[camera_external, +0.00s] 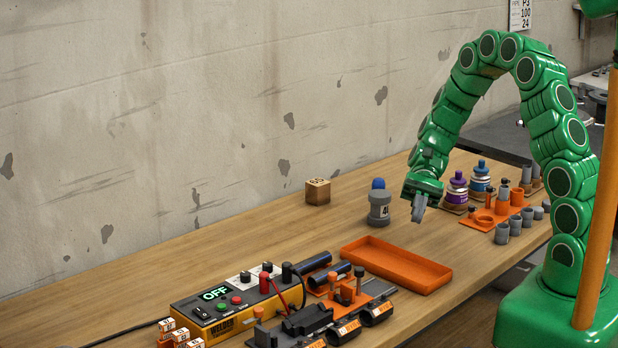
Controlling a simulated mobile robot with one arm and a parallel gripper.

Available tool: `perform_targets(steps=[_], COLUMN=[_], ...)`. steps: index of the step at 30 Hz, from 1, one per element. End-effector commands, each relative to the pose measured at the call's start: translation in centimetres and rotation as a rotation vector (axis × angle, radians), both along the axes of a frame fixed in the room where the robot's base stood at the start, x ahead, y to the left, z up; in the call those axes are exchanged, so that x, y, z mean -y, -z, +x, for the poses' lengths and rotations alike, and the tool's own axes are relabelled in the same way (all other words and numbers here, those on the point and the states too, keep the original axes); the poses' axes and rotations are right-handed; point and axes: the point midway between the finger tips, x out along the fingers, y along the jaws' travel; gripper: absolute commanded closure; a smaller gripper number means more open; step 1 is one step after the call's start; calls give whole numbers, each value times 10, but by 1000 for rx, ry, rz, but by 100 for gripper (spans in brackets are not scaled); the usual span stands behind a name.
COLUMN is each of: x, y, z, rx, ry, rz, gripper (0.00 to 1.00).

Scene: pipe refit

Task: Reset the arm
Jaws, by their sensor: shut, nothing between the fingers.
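My green arm arches over the right side of the wooden bench (130,283). My gripper (418,214) hangs at its end, pointing down, above the bench. Its grey fingers are together with nothing seen between them. A grey cylinder with a blue knob (379,207) stands on the bench just left of my gripper, with a small gap in the picture. The orange tray (396,262) lies below and in front of the gripper and looks empty.
A yellow welder box (215,310) with an "OFF" display stands front left, beside clamps and dark pipes (330,273). A wooden block (317,191) is near the wall. Purple (457,188) and blue (480,180) capped containers and grey fittings (502,232) crowd the right. The bench's left is clear.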

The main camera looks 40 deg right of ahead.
Motion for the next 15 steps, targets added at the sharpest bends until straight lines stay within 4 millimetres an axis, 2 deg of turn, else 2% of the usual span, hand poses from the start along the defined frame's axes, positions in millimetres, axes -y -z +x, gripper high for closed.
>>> perform_targets(steps=[3,15], x=[0,9], y=[-14,-48], z=[-13,-61], rx=[62,237], ry=[-50,-211], rz=[-33,-146], gripper=[100,100])
